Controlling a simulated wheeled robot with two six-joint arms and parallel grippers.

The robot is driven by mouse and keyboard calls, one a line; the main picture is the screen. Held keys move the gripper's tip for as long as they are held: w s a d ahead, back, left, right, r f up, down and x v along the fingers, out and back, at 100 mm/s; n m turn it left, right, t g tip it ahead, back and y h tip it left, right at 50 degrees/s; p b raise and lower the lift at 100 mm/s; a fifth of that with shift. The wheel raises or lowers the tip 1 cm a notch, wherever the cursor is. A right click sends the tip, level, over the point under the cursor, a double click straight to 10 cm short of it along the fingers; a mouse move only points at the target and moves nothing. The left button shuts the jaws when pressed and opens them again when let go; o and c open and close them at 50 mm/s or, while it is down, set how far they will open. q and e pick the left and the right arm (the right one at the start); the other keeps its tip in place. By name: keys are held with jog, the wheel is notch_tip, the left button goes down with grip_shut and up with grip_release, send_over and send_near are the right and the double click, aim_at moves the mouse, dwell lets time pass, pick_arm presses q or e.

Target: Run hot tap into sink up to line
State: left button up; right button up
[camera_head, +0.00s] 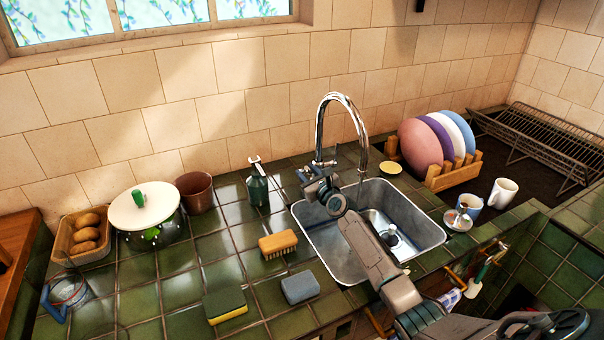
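The chrome tap (322,125) stands at the back edge of the sink, its tall spout arched over the basin. The metal sink (410,212) is set into the green tiled counter. A round drain or plug fitting (391,238) shows on its floor. I cannot make out a fill line or a clear water level, nor whether a stream falls from the spout. My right gripper (310,180) is at the tap's base by the handles, its arm crossing over the sink. Its fingers overlap the tap parts, so whether they grip a handle is unclear. My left gripper is out of view.
A brush (278,243), a grey block (300,287) and a sponge (225,305) lie left of the sink. A soap bottle (258,185) stands behind. A plate rack (453,174), cups (502,193) and a small yellow dish (391,168) are on the right.

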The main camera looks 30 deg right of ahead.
jog(key=shift+w+b, duration=0.65)
jog(key=shift+w, duration=1.15)
jog(key=shift+c, duration=0.2)
grip_shut()
